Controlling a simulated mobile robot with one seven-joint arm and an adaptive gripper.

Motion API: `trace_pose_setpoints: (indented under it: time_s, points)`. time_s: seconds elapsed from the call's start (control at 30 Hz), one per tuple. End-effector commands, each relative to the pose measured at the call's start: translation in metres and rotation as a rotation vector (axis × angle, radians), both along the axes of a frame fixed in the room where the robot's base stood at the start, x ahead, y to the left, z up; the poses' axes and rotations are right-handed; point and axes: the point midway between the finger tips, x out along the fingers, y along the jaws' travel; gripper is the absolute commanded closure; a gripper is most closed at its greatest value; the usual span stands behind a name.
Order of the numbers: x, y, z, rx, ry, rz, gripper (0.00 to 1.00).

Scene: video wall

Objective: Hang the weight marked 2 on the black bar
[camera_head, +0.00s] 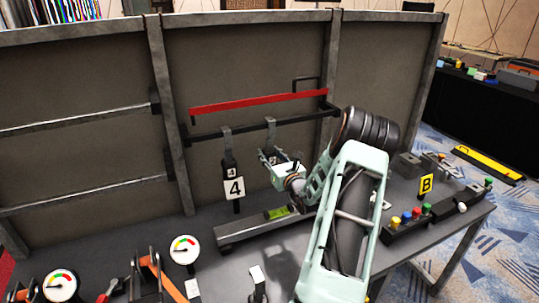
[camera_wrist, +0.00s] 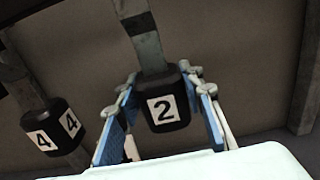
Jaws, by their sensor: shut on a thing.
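The weight marked 2 (camera_wrist: 168,112) is a dark block with a white label and a grey flat strap rising from it. My gripper (camera_head: 279,160) is shut on it, with blue-padded fingers on either side in the wrist view. The strap's hooked top (camera_head: 270,127) meets the black bar (camera_head: 300,117) in the head view; whether it bears on the bar I cannot tell. My gripper hides most of this weight there. The weight marked 4 (camera_head: 234,188) hangs from the same bar to the left and shows in the wrist view (camera_wrist: 52,130).
A red bar (camera_head: 255,102) runs just above the black bar. A level with a green vial (camera_head: 277,213) lies on the bench below. Gauges (camera_head: 184,249) and orange-handled clamps stand at front left. A button box (camera_head: 408,222) and a B sign (camera_head: 426,188) are at right.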

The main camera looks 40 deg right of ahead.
Motion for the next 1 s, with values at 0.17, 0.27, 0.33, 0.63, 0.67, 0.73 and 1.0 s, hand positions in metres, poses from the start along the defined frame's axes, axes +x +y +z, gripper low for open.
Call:
trace_pose_setpoints:
  time_s: [0.17,0.27,0.33,0.63,0.67,0.73,1.0]
  points:
    - [0.001,-0.001,0.005,-0.005,-0.008,0.0,0.57]
    - [0.001,0.0,0.003,-0.004,-0.005,0.0,0.46]
    - [0.0,0.0,0.002,-0.002,-0.004,0.0,0.44]
    - [-0.005,0.001,-0.003,0.003,0.005,-0.001,0.44]
    - [-0.007,0.002,-0.002,0.003,0.005,-0.001,0.44]
    - [-0.015,0.003,-0.002,0.002,0.006,-0.002,0.44]
    - [-0.067,0.02,0.0,0.002,0.002,-0.003,0.44]
